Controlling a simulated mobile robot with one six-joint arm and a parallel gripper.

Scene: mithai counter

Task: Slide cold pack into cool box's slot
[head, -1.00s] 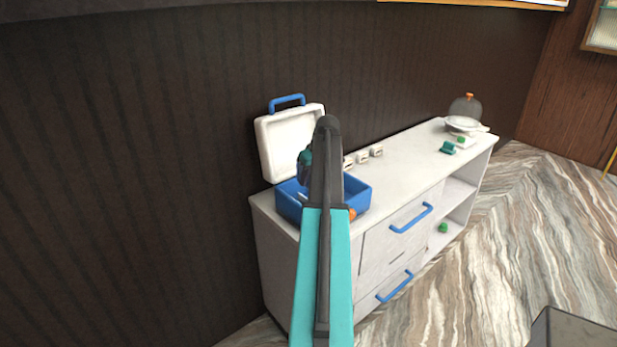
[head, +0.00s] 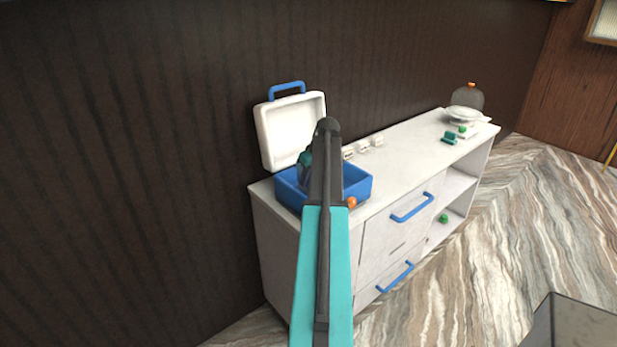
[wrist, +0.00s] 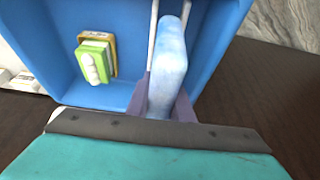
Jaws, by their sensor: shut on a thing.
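The blue cool box (head: 350,196) stands open on the counter's near end, its white lid (head: 290,130) raised at the back. In the wrist view, my gripper (wrist: 162,98) is shut on the pale blue cold pack (wrist: 168,62), one finger on each side. The pack stands on edge, inside or just above the box (wrist: 55,45). A white slot rail (wrist: 152,40) is close on its left, and another shows behind its far end. I cannot tell how deep the pack sits. In the head view my arm hides the pack and fingertips.
A green-and-yellow block with a white piece (wrist: 95,58) lies in the box. Small white blocks (head: 363,147) stand behind the box. An orange knob (head: 351,202) is at its front. Green items (head: 449,138) and a domed plate (head: 466,112) are at the far end; the middle counter is clear.

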